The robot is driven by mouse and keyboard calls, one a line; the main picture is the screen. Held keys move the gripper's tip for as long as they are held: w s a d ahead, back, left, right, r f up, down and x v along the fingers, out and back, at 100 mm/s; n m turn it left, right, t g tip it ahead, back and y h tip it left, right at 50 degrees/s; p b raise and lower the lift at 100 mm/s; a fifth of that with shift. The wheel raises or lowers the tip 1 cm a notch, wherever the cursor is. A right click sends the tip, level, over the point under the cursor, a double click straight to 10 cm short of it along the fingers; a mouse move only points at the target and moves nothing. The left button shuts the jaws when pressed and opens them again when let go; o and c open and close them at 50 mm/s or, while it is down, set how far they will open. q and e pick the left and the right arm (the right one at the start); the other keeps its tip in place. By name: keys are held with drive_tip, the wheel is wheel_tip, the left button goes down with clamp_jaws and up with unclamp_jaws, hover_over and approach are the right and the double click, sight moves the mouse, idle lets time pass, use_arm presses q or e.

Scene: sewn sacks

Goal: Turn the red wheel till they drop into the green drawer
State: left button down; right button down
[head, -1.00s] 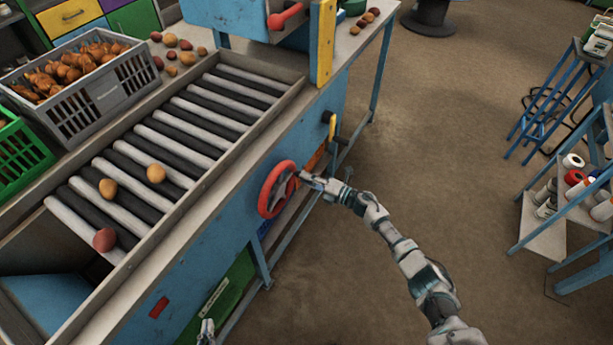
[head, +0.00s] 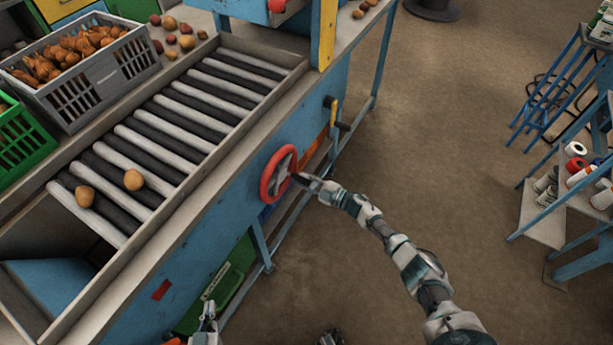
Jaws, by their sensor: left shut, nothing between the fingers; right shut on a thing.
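The red wheel (head: 267,184) is on the blue side of the roller table, with its hub partly in shadow. My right gripper (head: 299,178) is shut on the wheel at its right side; the fingers partly hide the grip. Two tan potatoes (head: 133,180) and (head: 85,196) lie on the rollers (head: 155,143), close to their lower left end. The green drawer (head: 218,293) is low under the table, and its inside is hard to see. My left gripper (head: 208,315) is shut and empty at the bottom edge, in front of the drawer.
A dark opening with a blue chute (head: 60,290) lies past the rollers' lower end. A grey crate of brown produce (head: 112,75) and a green crate (head: 22,140) stand on the left. A blue rack (head: 570,225) with spools is at right.

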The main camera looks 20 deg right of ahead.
drive_tip(key=shift+s+a+f, duration=0.2)
drive_tip(key=shift+s+f, duration=0.05)
drive_tip(key=shift+f, duration=0.15)
drive_tip(key=shift+s+a+f, duration=0.15)
drive_tip(key=shift+s+f, duration=0.05)
drive_tip(key=shift+f, duration=0.2)
drive_tip(key=c, duration=0.9)
unclamp_jaws()
drive_tip(key=shift+r, duration=0.1)
drive_tip(key=v, duration=1.2)
drive_tip(key=shift+w, duration=0.1)
